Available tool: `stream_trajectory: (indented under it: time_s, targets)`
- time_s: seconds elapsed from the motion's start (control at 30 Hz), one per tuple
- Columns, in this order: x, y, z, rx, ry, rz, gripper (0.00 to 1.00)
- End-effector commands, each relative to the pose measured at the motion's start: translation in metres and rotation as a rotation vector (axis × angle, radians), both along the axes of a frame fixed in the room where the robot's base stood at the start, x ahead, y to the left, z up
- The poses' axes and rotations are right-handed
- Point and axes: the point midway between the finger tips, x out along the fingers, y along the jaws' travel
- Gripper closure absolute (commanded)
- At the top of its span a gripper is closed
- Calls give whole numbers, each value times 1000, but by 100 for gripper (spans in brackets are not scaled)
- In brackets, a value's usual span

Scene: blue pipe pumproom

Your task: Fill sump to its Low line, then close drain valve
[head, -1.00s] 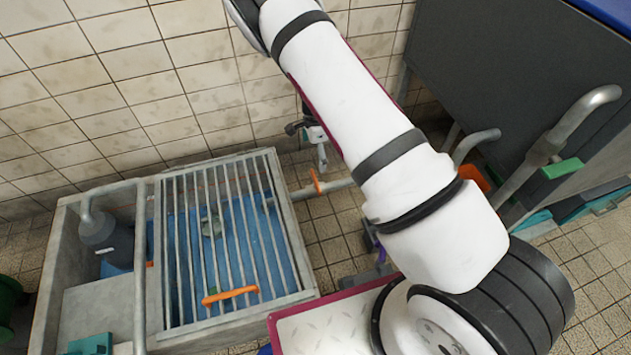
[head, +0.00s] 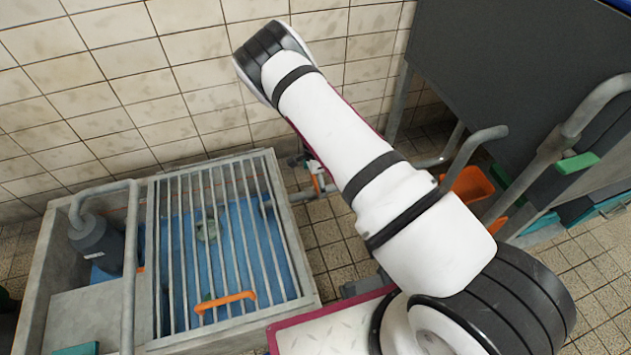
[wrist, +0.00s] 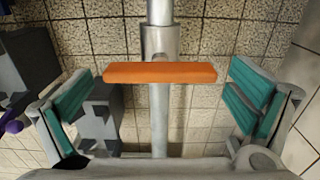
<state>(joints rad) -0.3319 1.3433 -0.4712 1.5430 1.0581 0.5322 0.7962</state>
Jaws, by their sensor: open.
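The sump (head: 48,262) is a grey rectangular basin at the left of the head view. Blue shows beneath its barred grate (head: 214,180); I cannot make out a Low line or judge the water level. A valve with an orange handle (head: 317,183) is on the pipe right of the sump, partly behind my arm. In the wrist view, an orange bar handle (wrist: 160,73) lies crosswise over a grey pipe (wrist: 160,120). My gripper (wrist: 160,88) is open, its teal-padded fingers on either side of the handle, with gaps at both ends. The head view does not show the fingers.
A grey pump-like body (head: 97,243) stands in the sump's left part, beside a bent pipe (head: 131,250). The grate has an orange handle (head: 225,302). A dark tank (head: 490,75), an orange bin (head: 470,190) and a pipe with a green handle (head: 577,163) stand at right.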

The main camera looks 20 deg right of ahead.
Motion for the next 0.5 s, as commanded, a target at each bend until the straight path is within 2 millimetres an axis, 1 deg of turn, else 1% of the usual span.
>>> stream_trajectory:
  time_s: [0.23,0.27,0.3,0.37,0.4,0.43,0.5]
  targets:
    - [0,0,0,0,0,0,0]
    - [0,0,0,0,0,0,7]
    - [0,0,0,0,0,0,16]
    - [0,0,0,0,0,0,29]
    - [0,0,0,0,0,0,39]
    - [0,0,0,0,0,0,42]
    - [0,0,0,0,0,0,41]
